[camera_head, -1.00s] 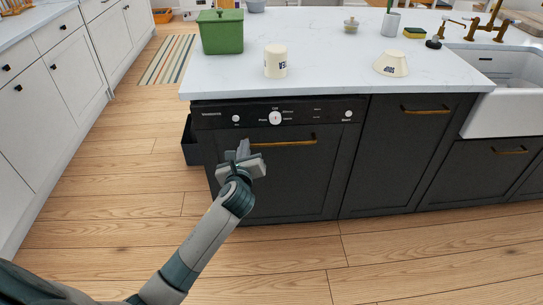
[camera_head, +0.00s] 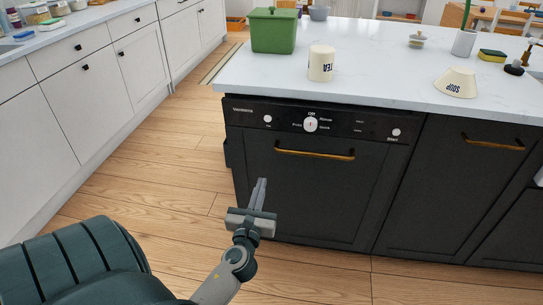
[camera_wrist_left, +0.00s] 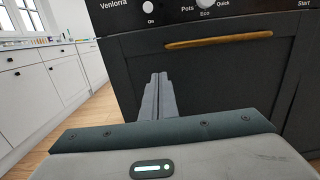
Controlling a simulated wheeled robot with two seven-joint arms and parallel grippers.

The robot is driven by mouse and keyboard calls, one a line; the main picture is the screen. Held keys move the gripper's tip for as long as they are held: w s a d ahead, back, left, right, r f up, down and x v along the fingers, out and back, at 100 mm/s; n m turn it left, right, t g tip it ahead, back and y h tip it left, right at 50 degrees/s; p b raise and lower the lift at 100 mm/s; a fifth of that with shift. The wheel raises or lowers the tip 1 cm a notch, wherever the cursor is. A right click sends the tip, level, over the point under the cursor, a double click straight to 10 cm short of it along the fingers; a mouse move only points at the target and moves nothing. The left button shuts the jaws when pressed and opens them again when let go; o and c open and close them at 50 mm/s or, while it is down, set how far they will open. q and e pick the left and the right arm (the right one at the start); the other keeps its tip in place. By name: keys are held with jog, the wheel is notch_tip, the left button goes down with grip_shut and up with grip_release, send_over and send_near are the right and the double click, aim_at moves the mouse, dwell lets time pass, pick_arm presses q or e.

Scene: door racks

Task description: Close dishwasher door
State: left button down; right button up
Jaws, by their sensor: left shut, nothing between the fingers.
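The black dishwasher door (camera_head: 310,195) stands upright and looks flush with the island front, with a brass bar handle (camera_head: 314,153) below its control panel. In the left wrist view the door (camera_wrist_left: 225,75) fills most of the picture, and its handle (camera_wrist_left: 218,40) is above the fingertips. My left gripper (camera_head: 260,184) is shut and empty, in front of the lower left part of the door. It also shows in the left wrist view (camera_wrist_left: 159,78), fingers together and pointing at the door. Whether the fingertips touch the door I cannot tell. My right gripper is not in view.
White cabinets (camera_head: 100,95) run along the left. Wooden floor (camera_head: 160,190) lies clear between them.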

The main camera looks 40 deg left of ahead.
pick_arm(q)
jog(key=shift+w, duration=0.1)
send_near(272, 148)
jog(key=x, duration=0.5)
jog(key=shift+w+a, duration=0.35)
jog(key=shift+w, duration=0.25)
